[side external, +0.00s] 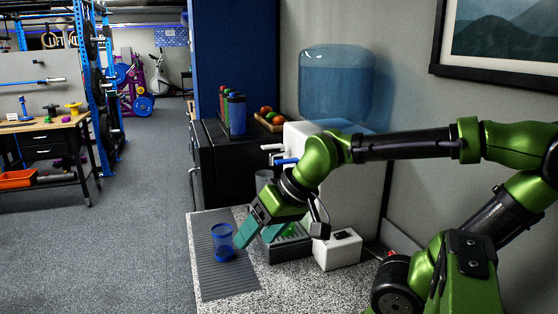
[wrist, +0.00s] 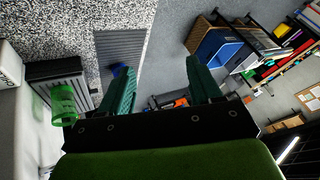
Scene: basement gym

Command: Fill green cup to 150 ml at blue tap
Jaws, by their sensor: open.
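The green cup (side external: 289,231) is see-through and stands at the dark drip tray (side external: 290,250) below the water dispenser, partly hidden behind my gripper. It also shows in the wrist view (wrist: 63,104), left of my fingers and outside the gap between them. Its water level cannot be made out. The blue tap (side external: 285,161) sticks out from the white dispenser front, above the tray and beside a white tap (side external: 272,147). My gripper (side external: 257,236) is open and tilted down between the blue cup and the green cup. In the wrist view (wrist: 161,66) nothing is between its fingers.
A blue cup (side external: 222,242) stands on the grey ribbed mat (side external: 212,276), left of my gripper. A small white box (side external: 338,250) is right of the tray. A black cabinet (side external: 225,165) with bottles stands behind. The counter's left edge drops to open floor.

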